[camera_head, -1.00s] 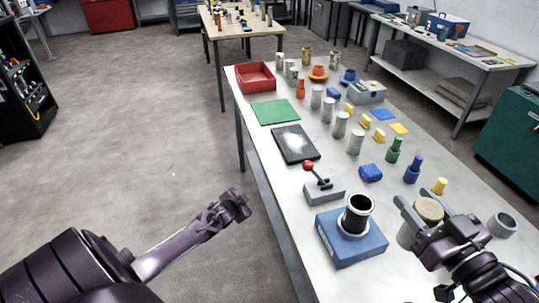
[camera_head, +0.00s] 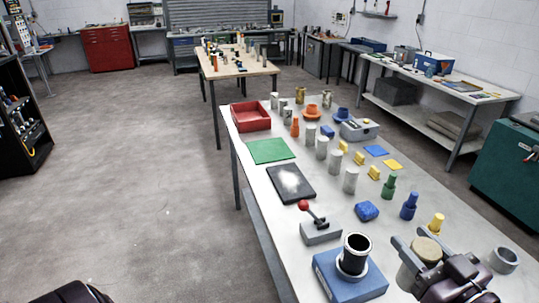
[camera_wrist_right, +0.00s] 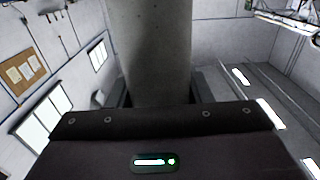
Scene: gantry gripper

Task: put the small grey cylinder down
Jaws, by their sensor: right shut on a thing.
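The small grey cylinder (camera_head: 427,250), with a tan top, is upright between the fingers of my right gripper (camera_head: 419,241) at the front right of the long table (camera_head: 285,225). The gripper is shut on it. Its lower part is partly hidden by the gripper, and I cannot tell whether its base touches the table. In the right wrist view the grey cylinder (camera_wrist_right: 158,50) rises large beyond the dark gripper body (camera_wrist_right: 160,140). My left gripper is out of view.
A blue block with a black-lined ring (camera_head: 352,262) stands left of my right gripper, and a grey ring (camera_head: 504,260) lies to its right. A yellow peg (camera_head: 436,224) stands just behind. Several grey cylinders (camera_head: 350,180) stand farther back, beside a black plate (camera_head: 291,184).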

